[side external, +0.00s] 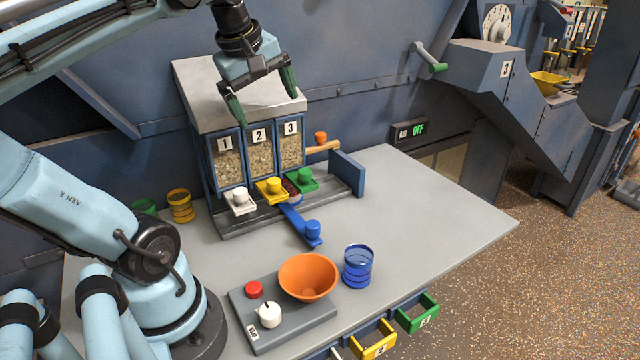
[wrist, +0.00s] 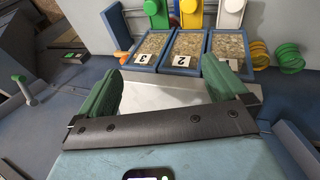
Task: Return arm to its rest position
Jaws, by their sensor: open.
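My gripper (side external: 262,95) has green fingers spread apart with nothing between them. In the side external view it hangs in front of the grey top of the dispenser (side external: 205,90), and I cannot tell the exact gap. In the wrist view the gripper (wrist: 172,88) is open over the dispenser's pale top, with the bins numbered 3, 2 and 1 beyond. My arm reaches up from its base at the left and over the table (side external: 420,200).
An orange bowl (side external: 308,278) stands on a grey panel (side external: 290,325) with a red button and white knob. A blue cup (side external: 357,266) stands beside it. Yellow (side external: 180,206) and green (side external: 143,206) cups stand left of the dispenser. The table's right side is clear.

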